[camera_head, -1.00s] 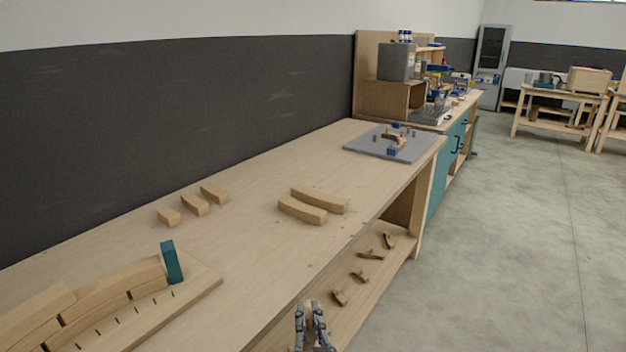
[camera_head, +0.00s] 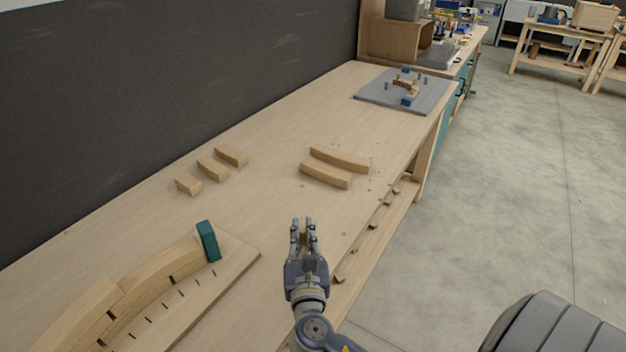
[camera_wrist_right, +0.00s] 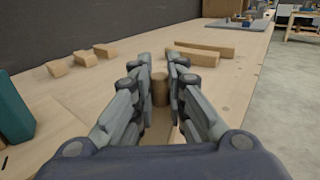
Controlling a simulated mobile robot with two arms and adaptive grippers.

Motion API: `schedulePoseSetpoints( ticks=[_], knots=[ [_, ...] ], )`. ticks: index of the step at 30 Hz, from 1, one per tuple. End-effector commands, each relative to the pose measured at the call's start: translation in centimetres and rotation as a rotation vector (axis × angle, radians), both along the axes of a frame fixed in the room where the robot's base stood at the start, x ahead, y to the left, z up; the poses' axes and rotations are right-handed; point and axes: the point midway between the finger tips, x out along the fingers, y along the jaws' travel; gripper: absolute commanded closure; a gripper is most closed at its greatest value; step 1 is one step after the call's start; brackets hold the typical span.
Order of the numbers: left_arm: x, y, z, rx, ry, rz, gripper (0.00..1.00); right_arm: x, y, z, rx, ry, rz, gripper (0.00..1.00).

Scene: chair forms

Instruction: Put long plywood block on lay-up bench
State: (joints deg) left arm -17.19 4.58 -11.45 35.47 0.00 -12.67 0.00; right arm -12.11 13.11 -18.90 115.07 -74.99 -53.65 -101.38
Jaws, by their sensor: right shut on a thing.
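My right gripper (camera_head: 303,228) is above the near part of the long wooden bench (camera_head: 250,205), inside its front edge. Two long curved plywood blocks lie side by side on the bench beyond the gripper, a farther one (camera_head: 340,159) and a nearer one (camera_head: 325,174). They also show beyond the fingers in the wrist view (camera_wrist_right: 198,54). My left gripper is not in view.
Several short blocks (camera_head: 213,169) lie to the left. A curved wooden form (camera_head: 145,275) with a teal block (camera_head: 208,241) stands at the near left. A grey plate (camera_head: 375,92) with a small assembly is at the far end. Small pieces (camera_head: 375,223) lie on the lower shelf.

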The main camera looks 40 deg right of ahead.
Motion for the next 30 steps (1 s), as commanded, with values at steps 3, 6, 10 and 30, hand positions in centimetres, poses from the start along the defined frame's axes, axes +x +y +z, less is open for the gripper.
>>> schedulePoseSetpoints(
  ticks=[3,6,10,30],
  knots=[
    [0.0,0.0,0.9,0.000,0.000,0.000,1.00,2.7,-2.1,0.2,-0.004,-0.003,-0.002,1.00],
    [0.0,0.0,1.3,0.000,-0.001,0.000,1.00,4.9,-3.7,-0.1,-0.003,-0.003,-0.003,1.00],
    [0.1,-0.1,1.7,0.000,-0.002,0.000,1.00,7.6,-5.7,-0.5,-0.004,-0.002,-0.002,1.00],
    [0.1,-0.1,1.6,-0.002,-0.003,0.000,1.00,10.8,-8.1,-4.7,0.000,-0.001,0.000,1.00]
  ],
)
